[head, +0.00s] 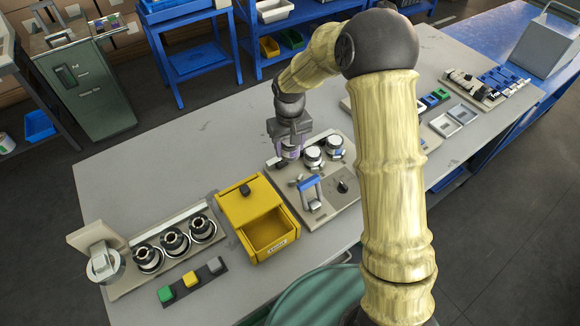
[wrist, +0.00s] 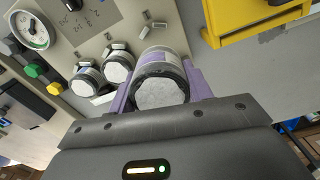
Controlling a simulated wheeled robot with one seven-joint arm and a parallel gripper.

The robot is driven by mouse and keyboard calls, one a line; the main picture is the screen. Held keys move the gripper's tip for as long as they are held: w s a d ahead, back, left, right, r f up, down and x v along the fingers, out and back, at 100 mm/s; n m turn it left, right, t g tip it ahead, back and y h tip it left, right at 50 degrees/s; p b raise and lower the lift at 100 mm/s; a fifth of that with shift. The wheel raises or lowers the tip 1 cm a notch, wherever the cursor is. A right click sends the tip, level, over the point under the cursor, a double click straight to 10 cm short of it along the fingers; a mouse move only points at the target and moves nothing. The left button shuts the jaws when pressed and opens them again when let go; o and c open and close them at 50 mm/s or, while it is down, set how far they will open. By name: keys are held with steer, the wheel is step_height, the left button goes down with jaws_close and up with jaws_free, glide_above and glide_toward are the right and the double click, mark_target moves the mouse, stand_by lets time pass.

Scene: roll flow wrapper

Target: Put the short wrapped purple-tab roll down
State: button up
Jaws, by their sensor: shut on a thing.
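My gripper (head: 289,150) is shut on a short wrapped roll (wrist: 160,85), seen between its two purple-grey fingers in the wrist view. The roll has a pale faceted end, a dark rim and a whitish wrap with a purplish patch. In the head view my gripper hangs over the far left part of a beige panel (head: 322,207); the roll is mostly hidden there. I cannot tell whether the roll touches the panel. Two similar pale-ended rolls, one (head: 312,157) and another (head: 335,146), stand on the panel just right of my gripper.
A blue-handled clamp (head: 309,190) and a black knob (head: 343,186) are on the panel's near part. A yellow box (head: 250,207) with an open-topped front compartment stands left. Farther left are several dark-rimmed spools (head: 174,241) on a rack.

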steer(key=shift+w+f, duration=0.25)
steer(key=shift+f, duration=0.15)
steer(key=shift+s, duration=0.1)
steer(key=shift+r, duration=0.1)
glide_above(290, 175)
steer(key=shift+f+p, duration=0.45)
steer(key=shift+f, duration=2.7)
steer(key=shift+f, duration=1.9)
